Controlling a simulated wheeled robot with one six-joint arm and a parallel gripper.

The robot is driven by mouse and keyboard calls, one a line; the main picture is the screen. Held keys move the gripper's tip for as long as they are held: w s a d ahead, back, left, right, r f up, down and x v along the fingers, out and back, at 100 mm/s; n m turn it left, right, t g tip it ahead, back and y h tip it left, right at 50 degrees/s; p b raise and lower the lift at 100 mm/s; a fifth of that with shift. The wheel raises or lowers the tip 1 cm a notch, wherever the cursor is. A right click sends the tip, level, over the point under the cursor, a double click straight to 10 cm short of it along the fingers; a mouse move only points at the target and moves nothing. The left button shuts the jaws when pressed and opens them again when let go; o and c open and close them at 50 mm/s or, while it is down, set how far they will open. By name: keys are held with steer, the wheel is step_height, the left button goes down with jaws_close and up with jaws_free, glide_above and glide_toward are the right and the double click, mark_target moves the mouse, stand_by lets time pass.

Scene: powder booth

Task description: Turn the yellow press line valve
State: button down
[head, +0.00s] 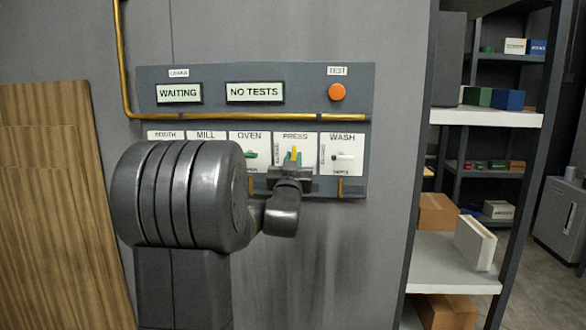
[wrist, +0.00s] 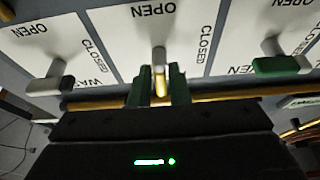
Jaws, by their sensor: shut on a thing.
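The yellow press valve handle (head: 294,152) is on the white PRESS plate (head: 283,140) of the grey wall panel, between the OVEN and WASH plates. In the wrist view the yellow handle (wrist: 160,82) sits between the two green fingers of my gripper (wrist: 162,88). The fingers are shut on it, one on each side. In the head view my gripper (head: 292,162) covers the lower part of the PRESS plate. The plate carries the words OPEN and CLOSED. The handle's exact angle is hard to tell because my fingers partly hide it.
Beside it are the WASH valve (head: 344,157) with a white handle and the OVEN valve (head: 251,155) with a green one. An orange TEST button (head: 337,92) is above. Displays read WAITING (head: 179,94) and NO TESTS (head: 254,92). Shelves (head: 480,118) stand at right.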

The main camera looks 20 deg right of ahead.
steer(key=shift+f+n, duration=0.1)
steer(key=shift+n, duration=0.2)
steer(key=c, duration=1.5)
jaws_free()
steer(key=v, duration=1.3)
steer(key=shift+s+a, duration=0.15)
steer(key=shift+s, duration=0.25)
steer(key=x, duration=1.4)
steer(key=shift+f, duration=0.1)
steer(key=shift+a, duration=0.1)
